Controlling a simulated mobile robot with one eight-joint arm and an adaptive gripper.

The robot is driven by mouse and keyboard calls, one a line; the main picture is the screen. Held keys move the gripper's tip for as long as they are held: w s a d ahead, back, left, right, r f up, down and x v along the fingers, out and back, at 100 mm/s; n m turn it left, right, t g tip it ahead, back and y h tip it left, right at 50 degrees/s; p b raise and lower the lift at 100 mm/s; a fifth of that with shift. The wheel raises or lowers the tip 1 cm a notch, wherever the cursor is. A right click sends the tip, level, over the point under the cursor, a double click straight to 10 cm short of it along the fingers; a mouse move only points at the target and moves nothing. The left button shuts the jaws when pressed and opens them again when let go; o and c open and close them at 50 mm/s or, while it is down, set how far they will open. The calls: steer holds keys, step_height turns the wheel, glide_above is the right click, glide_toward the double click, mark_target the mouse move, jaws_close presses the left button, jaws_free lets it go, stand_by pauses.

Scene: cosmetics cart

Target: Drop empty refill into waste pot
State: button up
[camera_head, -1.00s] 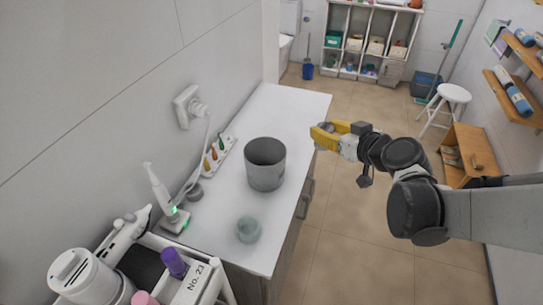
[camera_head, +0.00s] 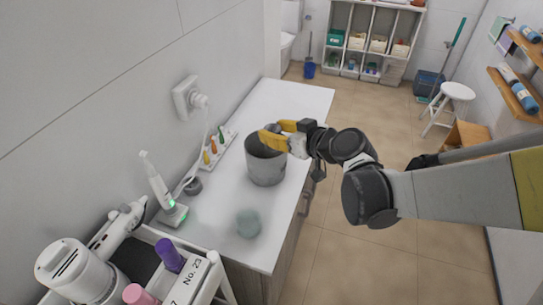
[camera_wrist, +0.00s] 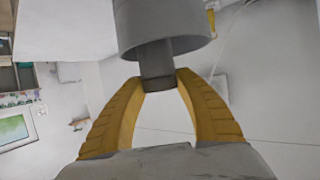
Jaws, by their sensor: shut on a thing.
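The waste pot (camera_head: 266,168) is a grey, open-topped cylinder standing upright on the white counter. My gripper (camera_head: 274,134) has yellow fingers and is at the pot's rim, over its right and back side. It is shut on the empty refill (camera_head: 272,127), a small grey piece held at the fingertips. In the wrist view the refill (camera_wrist: 157,60) is a short grey cylinder with a dark end, between the fingertips of my gripper (camera_wrist: 158,80). The pot (camera_wrist: 165,22) fills the top there and overlaps the refill in the picture. I cannot tell whether they touch.
A pale green jar (camera_head: 249,223) stands in front of the pot. A cart (camera_head: 205,285) with bottles is at the near left.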

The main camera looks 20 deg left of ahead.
steer(key=shift+f, duration=0.5)
steer(key=shift+r, duration=0.1)
steer(key=o, duration=0.9)
steer(key=v, duration=1.2)
